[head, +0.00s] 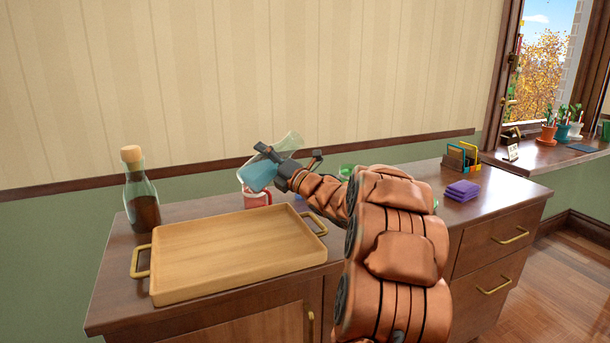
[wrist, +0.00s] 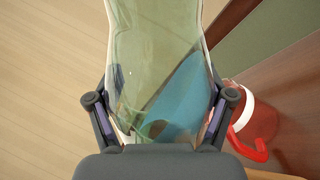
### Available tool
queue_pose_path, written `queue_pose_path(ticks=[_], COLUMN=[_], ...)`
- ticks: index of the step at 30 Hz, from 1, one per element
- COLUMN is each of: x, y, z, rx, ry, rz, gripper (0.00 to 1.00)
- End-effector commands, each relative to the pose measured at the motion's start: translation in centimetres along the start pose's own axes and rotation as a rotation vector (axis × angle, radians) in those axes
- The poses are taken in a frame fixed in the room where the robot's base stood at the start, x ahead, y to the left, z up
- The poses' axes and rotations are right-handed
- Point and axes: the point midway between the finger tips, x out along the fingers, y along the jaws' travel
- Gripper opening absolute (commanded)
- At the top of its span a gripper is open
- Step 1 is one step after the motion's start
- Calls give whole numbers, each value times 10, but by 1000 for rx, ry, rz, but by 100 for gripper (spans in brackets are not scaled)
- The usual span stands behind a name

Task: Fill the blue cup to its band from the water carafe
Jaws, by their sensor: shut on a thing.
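My gripper (head: 288,158) is shut on the clear greenish glass carafe (head: 289,143), which is held tilted above the desk with blue water pooled in its lower left part. In the wrist view my gripper (wrist: 160,108) has a finger on each side of the carafe (wrist: 145,45), and the water lies slanted inside it. A red cup with a white band (head: 258,198) stands below the carafe; it also shows at the right of the wrist view (wrist: 262,118). A small blue patch shows behind my wrist; I cannot tell whether it is the blue cup. No falling water is visible.
A wooden tray (head: 235,250) with brass handles lies at the front left. A corked dark bottle (head: 141,195) stands left of it. Purple pads (head: 461,190) and an organizer (head: 461,158) are at the right. Something green shows partly behind my arm.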

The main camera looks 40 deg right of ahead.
Motion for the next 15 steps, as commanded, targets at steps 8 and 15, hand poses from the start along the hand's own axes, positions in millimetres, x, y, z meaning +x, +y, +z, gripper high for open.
queue_pose_path(ticks=[8,15], x=[1,1], y=[4,4], z=[2,1], rx=[30,56], ry=[-9,-16], rz=[3,3], gripper=[11,11])
